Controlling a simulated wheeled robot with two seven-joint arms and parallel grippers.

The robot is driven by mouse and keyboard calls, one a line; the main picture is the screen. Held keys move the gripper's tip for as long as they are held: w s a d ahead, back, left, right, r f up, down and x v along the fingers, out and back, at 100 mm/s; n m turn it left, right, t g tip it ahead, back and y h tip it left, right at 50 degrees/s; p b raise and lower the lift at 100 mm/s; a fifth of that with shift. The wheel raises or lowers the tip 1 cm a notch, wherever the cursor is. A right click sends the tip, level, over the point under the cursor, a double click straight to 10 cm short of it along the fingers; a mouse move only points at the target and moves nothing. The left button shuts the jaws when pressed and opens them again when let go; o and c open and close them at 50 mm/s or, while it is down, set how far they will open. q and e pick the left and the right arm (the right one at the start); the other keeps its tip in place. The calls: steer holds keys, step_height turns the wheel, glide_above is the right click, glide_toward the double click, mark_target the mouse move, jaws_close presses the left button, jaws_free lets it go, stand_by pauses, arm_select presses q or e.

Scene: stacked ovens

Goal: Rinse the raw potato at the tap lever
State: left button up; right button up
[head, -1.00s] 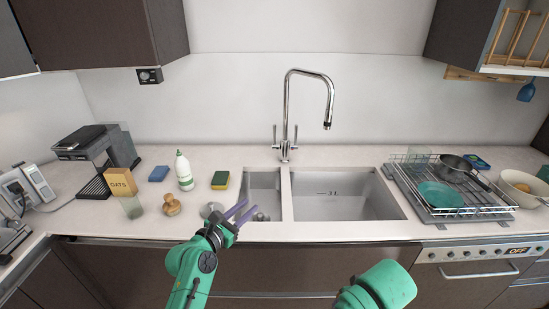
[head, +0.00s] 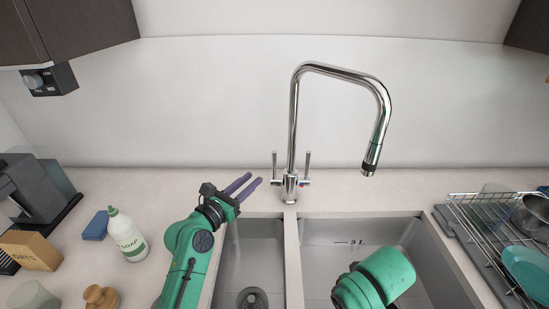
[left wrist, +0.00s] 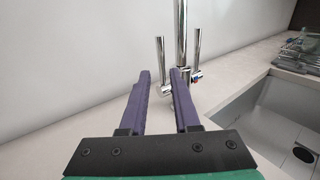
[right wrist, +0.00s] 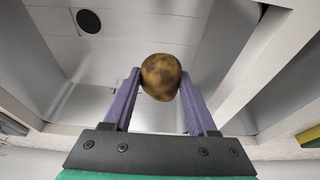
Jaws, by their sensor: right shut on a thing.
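The chrome tap (head: 293,120) stands behind the sink, with a left lever (head: 275,165) and a right lever (head: 307,167), both upright. Its spout (head: 371,155) hangs over the right basin (head: 400,240). My left gripper (head: 254,178) is open and empty, just left of the tap's base. In the left wrist view, its fingers (left wrist: 162,75) point at the levers, apart from each other. In the right wrist view, my right gripper (right wrist: 160,80) is shut on the brown, mottled raw potato (right wrist: 161,76). In the head view my right arm hides that gripper's fingers and the potato.
The smaller left basin (head: 255,260) has a drain. A soap bottle (head: 127,235), a blue sponge (head: 96,225) and an oats box (head: 30,250) stand on the left counter. A dish rack (head: 480,225) with dishes is at the right.

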mark_target(273, 162)
arm_select(q)
steer(key=x, duration=1.1)
steer(key=shift+w+d+p, duration=0.25)
steer(key=shift+d+p, duration=0.05)
steer(key=shift+p, duration=0.1)
steer(key=shift+s+r, duration=0.1)
steer(key=shift+c, duration=0.3)
jaws_close()
stand_by(0.4)
